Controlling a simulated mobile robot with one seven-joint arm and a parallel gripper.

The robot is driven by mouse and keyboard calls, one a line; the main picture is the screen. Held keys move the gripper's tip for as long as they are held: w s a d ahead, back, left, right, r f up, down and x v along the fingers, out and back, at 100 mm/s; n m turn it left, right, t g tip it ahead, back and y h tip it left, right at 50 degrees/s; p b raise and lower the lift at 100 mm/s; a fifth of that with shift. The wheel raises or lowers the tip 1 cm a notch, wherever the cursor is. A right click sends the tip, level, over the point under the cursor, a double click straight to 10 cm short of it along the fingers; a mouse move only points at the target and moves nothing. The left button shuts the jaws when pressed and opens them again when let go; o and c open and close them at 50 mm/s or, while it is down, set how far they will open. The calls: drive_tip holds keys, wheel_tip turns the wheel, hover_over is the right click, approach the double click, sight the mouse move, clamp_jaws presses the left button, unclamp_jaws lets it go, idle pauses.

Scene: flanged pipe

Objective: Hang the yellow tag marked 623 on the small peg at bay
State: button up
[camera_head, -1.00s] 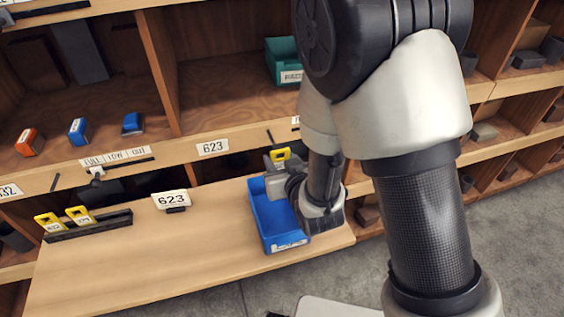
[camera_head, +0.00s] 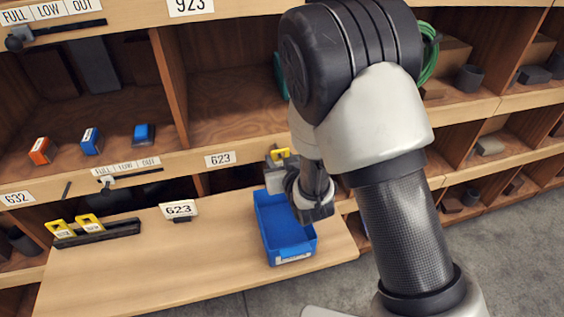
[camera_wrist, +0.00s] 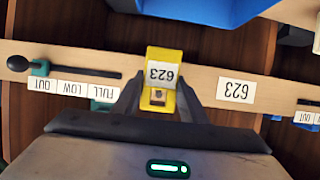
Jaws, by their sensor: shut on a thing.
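The yellow tag (camera_head: 280,153) marked 623 is in my gripper, in front of the shelf rail just right of the white 623 label (camera_head: 220,159). In the wrist view the tag (camera_wrist: 162,76) appears upside down, with its white 623 face toward the camera. My gripper (camera_wrist: 160,98) is shut on it, one dark finger on each side. The 623 label (camera_wrist: 236,90) is beside it on the wooden rail. I cannot make out the small peg; the tag or gripper may hide it. I cannot tell whether the tag touches the rail.
A blue bin (camera_head: 286,236) stands on the wooden ledge (camera_head: 205,255) below my gripper. A 623 sign (camera_head: 179,209) and a dark holder (camera_head: 100,232) with two yellow tags are to its left. A FULL/LOW/OUT slider (camera_head: 125,175) is on the rail.

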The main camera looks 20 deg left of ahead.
drive_tip(key=shift+w+a, duration=0.15)
drive_tip(key=shift+w, duration=0.1)
drive_tip(key=shift+w+a+f+b, duration=0.1)
drive_tip(key=shift+w+f+b, duration=0.1)
drive_tip(key=shift+f+b, duration=0.1)
drive_tip(key=shift+w+a+f+b, duration=0.1)
drive_tip(key=shift+w+a+b, duration=0.25)
drive_tip(key=shift+b, duration=0.35)
drive_tip(key=shift+w, duration=0.1)
drive_tip(key=o, duration=1.1)
drive_tip(key=shift+d, duration=0.15)
